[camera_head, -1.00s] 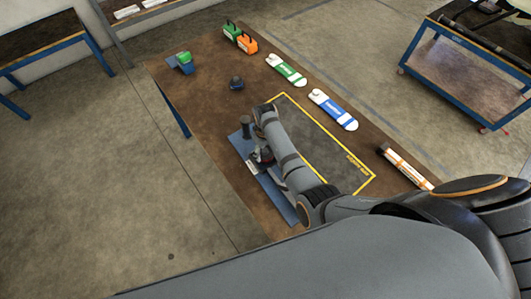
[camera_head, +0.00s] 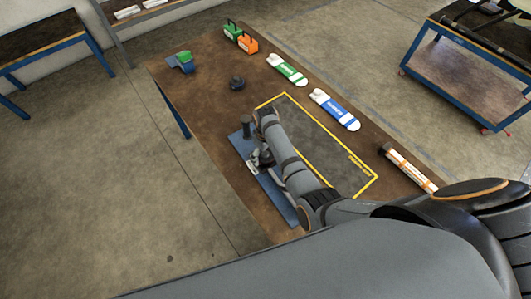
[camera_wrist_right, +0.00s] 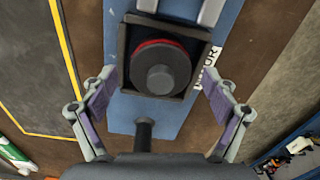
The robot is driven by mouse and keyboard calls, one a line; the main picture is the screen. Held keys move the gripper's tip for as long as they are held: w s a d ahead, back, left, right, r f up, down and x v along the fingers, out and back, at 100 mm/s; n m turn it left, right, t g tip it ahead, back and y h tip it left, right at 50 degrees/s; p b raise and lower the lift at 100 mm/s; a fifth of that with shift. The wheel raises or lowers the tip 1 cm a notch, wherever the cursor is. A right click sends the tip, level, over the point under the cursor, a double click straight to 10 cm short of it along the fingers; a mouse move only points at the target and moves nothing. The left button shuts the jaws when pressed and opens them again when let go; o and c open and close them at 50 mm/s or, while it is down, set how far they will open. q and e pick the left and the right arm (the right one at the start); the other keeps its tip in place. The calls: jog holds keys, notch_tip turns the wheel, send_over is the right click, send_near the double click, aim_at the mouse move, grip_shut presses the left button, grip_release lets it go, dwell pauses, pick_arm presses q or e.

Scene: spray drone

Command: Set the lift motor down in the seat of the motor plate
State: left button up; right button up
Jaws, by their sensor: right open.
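The blue motor plate (camera_head: 281,200) lies along the near-left edge of the brown table; it also shows in the right wrist view (camera_wrist_right: 118,60). In that view the lift motor (camera_wrist_right: 161,68), a dark round body with a red ring, sits inside the dark square frame of the seat (camera_wrist_right: 124,50). Whether it rests fully on the bottom cannot be told. My right gripper (camera_wrist_right: 160,88) is open, one finger on each side of the motor and apart from it. In the head view the right gripper (camera_head: 262,158) hides most of the seat. My left gripper is not in view.
A black post (camera_head: 246,127) stands on the plate's far end. A dark round part (camera_head: 237,83) is on the table beyond. A yellow-outlined area (camera_head: 325,140) is empty beside the plate. Green (camera_head: 289,70) and blue (camera_head: 334,110) labelled packs and a tube (camera_head: 409,168) line the far edge.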

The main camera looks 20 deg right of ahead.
aim_at(265, 153)
notch_tip(265, 153, up, 10)
jog(key=p, duration=0.8)
jog(key=shift+f+p, duration=0.2)
jog(key=shift+p, duration=0.2)
jog(key=shift+r, duration=1.35)
jog(key=shift+a, duration=0.1)
